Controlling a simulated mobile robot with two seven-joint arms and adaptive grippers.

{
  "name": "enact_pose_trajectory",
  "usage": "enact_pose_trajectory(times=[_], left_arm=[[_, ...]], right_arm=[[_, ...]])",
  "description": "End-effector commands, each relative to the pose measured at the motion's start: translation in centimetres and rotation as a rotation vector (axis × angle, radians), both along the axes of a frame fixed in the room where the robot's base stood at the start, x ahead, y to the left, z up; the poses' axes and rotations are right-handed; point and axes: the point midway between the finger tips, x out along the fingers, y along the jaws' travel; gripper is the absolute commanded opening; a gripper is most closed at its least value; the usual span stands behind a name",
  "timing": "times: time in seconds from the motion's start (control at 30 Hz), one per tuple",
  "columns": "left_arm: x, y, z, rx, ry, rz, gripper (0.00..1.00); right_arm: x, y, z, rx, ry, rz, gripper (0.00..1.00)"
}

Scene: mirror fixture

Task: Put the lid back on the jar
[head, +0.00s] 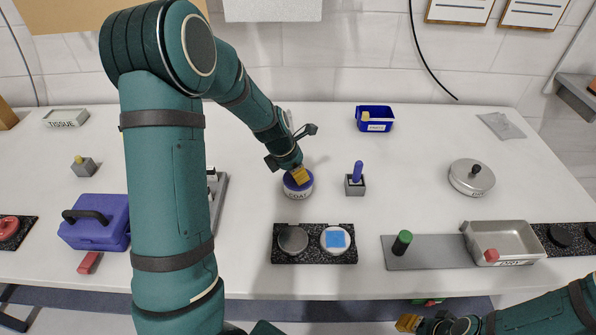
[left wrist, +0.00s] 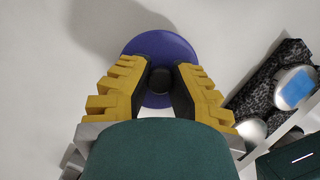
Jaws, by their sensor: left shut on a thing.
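The jar (head: 299,193), a short pale round one with dark lettering on its side, stands on the white table in the middle of the head view. Its blue-purple lid (left wrist: 162,48) is a round disc with a small dark knob, seen from above in the left wrist view. My left gripper (head: 299,176) points down over the jar; its yellow fingers (left wrist: 160,80) are shut on the lid's knob. The lid is at the jar's top; whether it rests fully on the rim I cannot tell. My right gripper (head: 408,323) is low at the front edge; its fingertips are too small to read.
A black speckled mat (head: 315,257) with two round pieces lies in front of the jar. A grey block with a blue peg (head: 356,178) stands to its right. A metal pan (head: 505,240), a lidded pot (head: 472,180) and a blue bin (head: 375,117) stand farther off.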

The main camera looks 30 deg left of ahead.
Motion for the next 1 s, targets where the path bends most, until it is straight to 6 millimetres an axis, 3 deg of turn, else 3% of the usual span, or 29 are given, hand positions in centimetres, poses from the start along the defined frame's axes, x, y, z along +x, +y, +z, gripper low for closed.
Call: enact_pose_trajectory(times=[1.0], left_arm=[[-0.08, 0.04, 0.02, 0.000, 0.000, 0.000, 0.00]], right_arm=[[0.03, -0.01, 0.51, 0.000, -0.001, 0.000, 0.41]])
